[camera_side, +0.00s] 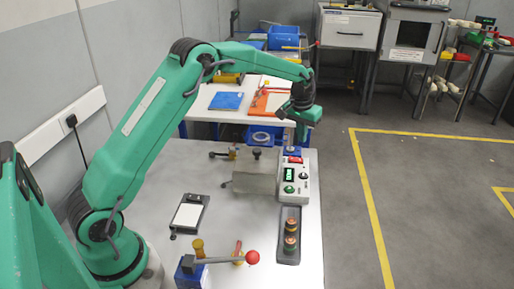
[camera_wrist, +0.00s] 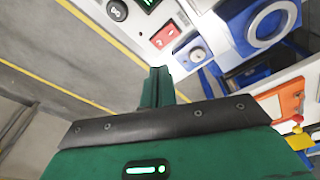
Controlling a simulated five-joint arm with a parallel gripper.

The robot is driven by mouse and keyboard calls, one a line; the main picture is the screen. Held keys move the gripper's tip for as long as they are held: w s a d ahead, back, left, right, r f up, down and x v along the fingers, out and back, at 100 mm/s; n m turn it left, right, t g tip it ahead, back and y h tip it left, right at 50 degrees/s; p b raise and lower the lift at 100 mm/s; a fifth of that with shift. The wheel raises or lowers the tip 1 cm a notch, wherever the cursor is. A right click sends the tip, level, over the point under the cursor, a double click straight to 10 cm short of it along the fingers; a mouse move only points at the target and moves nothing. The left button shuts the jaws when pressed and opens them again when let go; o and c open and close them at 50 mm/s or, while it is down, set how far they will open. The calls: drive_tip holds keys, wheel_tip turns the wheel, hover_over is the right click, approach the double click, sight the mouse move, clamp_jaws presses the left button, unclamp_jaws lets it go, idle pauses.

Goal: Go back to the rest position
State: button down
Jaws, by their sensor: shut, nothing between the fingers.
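My gripper (camera_side: 301,133) hangs from my green arm over the far right end of the metal table (camera_side: 245,262), above the back of the grey control box (camera_side: 304,187). In the wrist view my gripper (camera_wrist: 157,72) shows as two green fingers shut together with nothing between them. The control box has a small display, a red switch (camera_side: 295,160) and dark and green round buttons. The red switch also shows in the wrist view (camera_wrist: 165,36), just past the fingertips. I cannot tell the exact gap between fingertips and box.
A grey block (camera_side: 255,176) stands left of the control box. A dark tray (camera_side: 289,250) holds round copper-coloured parts. A white-topped device (camera_side: 188,215) lies at left. A second table (camera_side: 215,113) stands behind. The floor at right is open.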

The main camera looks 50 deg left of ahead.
drive_tip(key=shift+r, duration=0.1)
drive_tip(key=s+d+r+m+t, duration=0.15)
drive_tip(key=s+d+r, duration=0.25)
drive_tip(key=s+r, duration=1.15)
drive_tip(key=s+d+f+m+t, duration=0.1)
drive_tip(key=s+d+f+t, duration=0.1)
drive_tip(key=s, duration=2)
drive_tip(key=shift+s+d, duration=0.15)
drive_tip(key=shift+s, duration=0.05)
